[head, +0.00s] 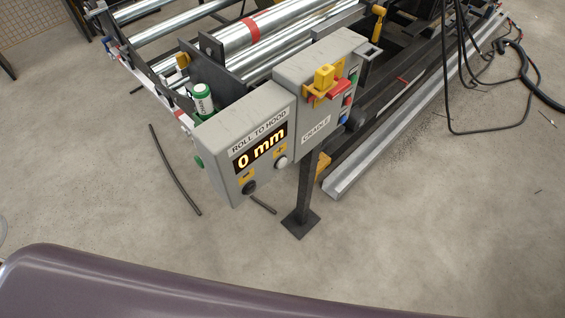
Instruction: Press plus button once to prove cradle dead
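The plus button (281,162) is a pale round button under a yellow plus label on a grey control box (222,158) marked "ROLL TO HOOD". The box's display (262,149) reads "0 mm". A dark minus button (249,187) sits lower left of the plus button, under a yellow label. Beside it stands a second grey box marked "CRADLE" (315,130), with a yellow switch handle (323,77), a red piece (328,92) at the switch, and several small coloured buttons on its right part. The cradle's shiny metal rollers (240,38) lie behind. Neither of my grippers shows.
A dark post (304,190) with a foot plate carries the boxes. A green bottle (203,101) stands behind the left box. A grey channel rail (420,100) and black cables (470,70) lie to the right. The floor in front of the boxes is clear.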

